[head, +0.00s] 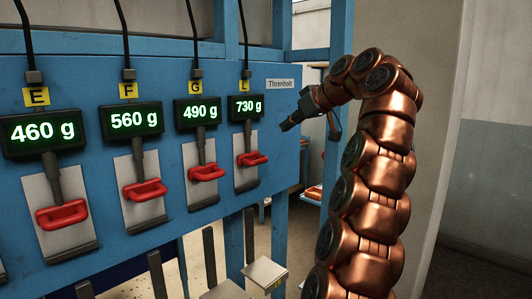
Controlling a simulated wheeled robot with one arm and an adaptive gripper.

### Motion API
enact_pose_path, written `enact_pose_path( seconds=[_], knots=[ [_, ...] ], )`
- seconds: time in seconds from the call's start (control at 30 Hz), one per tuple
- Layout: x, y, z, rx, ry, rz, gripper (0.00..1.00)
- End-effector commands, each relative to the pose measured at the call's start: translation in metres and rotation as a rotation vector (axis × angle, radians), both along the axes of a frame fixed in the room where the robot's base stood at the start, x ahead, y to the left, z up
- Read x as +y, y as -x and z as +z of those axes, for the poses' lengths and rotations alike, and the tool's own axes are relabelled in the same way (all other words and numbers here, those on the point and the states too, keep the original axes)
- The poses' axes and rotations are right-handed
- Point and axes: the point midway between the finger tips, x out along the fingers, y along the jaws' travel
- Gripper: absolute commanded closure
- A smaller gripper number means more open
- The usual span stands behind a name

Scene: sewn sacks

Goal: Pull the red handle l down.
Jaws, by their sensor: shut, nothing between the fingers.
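The red handle L (252,159) sits at the right end of a row on the blue panel, under a display reading 730 g (247,108) and a yellow tag marked L (245,85). It hangs on a dark lever in front of a light plate (246,179), with plate showing below it. My gripper (287,125) is at the end of the copper arm, up and to the right of handle L, near the panel's right edge. It appears apart from the handle. Its fingers are small and dark, closed and empty.
Similar red handles E (62,215), F (145,190) and G (207,172) stand left of L on the blue panel (120,85). A Threnholt label (281,84) is near the gripper. Below are dark posts and a pale block (264,274). A wall is at right.

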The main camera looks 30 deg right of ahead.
Motion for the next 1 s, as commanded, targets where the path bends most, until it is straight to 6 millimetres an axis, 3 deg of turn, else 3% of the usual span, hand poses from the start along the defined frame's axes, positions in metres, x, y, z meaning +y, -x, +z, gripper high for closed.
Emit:
enact_pose_path(
  seconds=[0.47, 1.0],
  knots=[
    [0.001, -0.006, -0.005, 0.0, 0.001, 0.001, 1.0],
    [0.018, -0.076, -0.056, 0.001, 0.0, 0.001, 1.0]
  ],
)
